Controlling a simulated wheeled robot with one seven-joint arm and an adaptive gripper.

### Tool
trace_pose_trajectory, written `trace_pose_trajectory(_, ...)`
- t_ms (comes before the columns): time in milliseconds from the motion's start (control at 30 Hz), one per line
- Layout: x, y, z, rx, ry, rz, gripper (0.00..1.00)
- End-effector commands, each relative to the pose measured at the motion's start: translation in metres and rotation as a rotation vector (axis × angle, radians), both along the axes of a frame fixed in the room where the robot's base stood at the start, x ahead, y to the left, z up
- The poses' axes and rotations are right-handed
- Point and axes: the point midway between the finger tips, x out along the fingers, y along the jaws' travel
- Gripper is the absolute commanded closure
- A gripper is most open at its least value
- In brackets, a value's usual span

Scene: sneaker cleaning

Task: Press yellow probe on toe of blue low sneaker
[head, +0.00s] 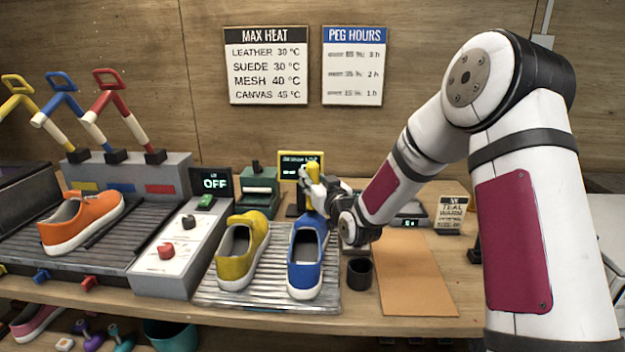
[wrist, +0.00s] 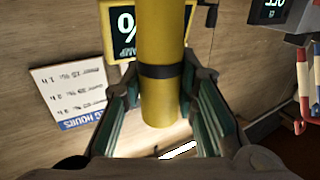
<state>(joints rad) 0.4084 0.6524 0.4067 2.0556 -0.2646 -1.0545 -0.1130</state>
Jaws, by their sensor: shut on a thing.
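The blue low sneaker (head: 305,262) stands on a ribbed metal tray (head: 215,295), its heel towards the front and its toe towards the back. My gripper (head: 318,187) is at the toe end of the blue sneaker. It is shut on the yellow probe (head: 313,174). The yellow probe fills the middle of the wrist view (wrist: 163,70), with a dark band around it, between my finger pads (wrist: 163,110).
A yellow sneaker (head: 242,250) stands left of the blue one. A yellow-framed display (head: 290,163) is behind my gripper. A dark cup (head: 360,273) and a brown mat (head: 415,275) lie to the right. An orange sneaker (head: 80,220) is on the left rack.

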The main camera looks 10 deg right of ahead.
Motion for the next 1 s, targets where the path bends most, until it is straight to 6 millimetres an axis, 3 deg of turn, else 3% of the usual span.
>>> trace_pose_trajectory(1000,0.0001,0.0001,-0.0075,0.0,0.0,0.0,1.0)
